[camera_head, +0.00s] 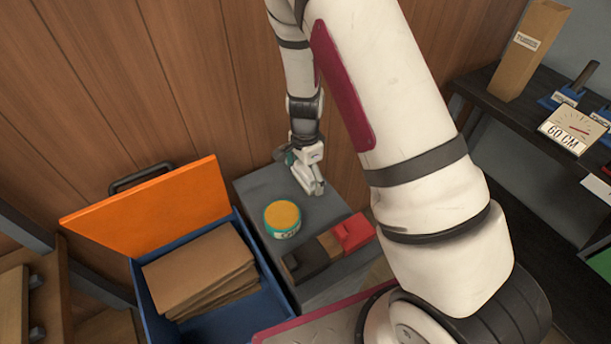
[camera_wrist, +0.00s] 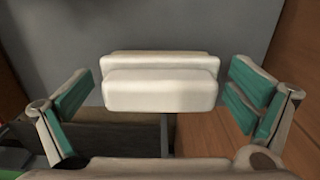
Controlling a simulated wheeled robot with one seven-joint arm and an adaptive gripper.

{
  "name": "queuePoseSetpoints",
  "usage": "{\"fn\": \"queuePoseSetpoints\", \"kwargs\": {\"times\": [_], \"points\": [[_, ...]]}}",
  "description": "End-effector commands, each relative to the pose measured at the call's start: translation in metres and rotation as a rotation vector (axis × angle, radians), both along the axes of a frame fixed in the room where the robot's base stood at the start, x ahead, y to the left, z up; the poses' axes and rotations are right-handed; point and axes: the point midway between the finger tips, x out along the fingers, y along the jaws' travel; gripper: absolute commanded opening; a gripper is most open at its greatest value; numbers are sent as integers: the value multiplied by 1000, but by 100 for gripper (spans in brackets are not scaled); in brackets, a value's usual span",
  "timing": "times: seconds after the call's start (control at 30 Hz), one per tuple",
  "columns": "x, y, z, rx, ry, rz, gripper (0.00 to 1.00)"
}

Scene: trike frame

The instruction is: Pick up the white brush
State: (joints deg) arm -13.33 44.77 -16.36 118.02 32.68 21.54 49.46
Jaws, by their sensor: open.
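The white brush (camera_wrist: 160,90) shows in the wrist view as a pale two-stepped block, centred between my fingers. My gripper (camera_wrist: 158,100) is open, with one teal-padded finger on each side of the brush and a visible gap on both sides. In the head view my gripper (camera_head: 306,172) is low over the back of the grey cabinet top (camera_head: 262,186), near the wooden wall. There, I cannot clearly tell the brush from the pale gripper parts. How far the brush is from my palm cannot be told.
A round tub with a yellow lid (camera_head: 283,217) stands on the cabinet, in front of my gripper. A red object (camera_head: 353,231) lies at its front right. A blue crate (camera_head: 150,308) of cardboard, with an orange lid (camera_head: 155,215), stands left. Dark shelving (camera_head: 520,125) stands right.

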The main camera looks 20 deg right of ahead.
Motion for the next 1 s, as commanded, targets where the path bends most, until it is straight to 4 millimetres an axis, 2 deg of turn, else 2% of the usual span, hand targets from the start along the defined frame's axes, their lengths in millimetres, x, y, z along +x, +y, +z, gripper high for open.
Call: {"fn": "queuePoseSetpoints", "kwargs": {"times": [0.03, 0.2, 0.23, 0.5, 0.63, 1.0], "points": [[0, 0, 0, 0, 0, 0, 98], [0, 0, 0, 0, 0, 0, 59], [0, 0, 0, 0, 0, 0, 55], [0, 0, 1, 0, 0, 0, 55], [0, 0, 10, 0, -2, 1, 55], [0, 0, 77, 1, -3, 1, 55]]}}
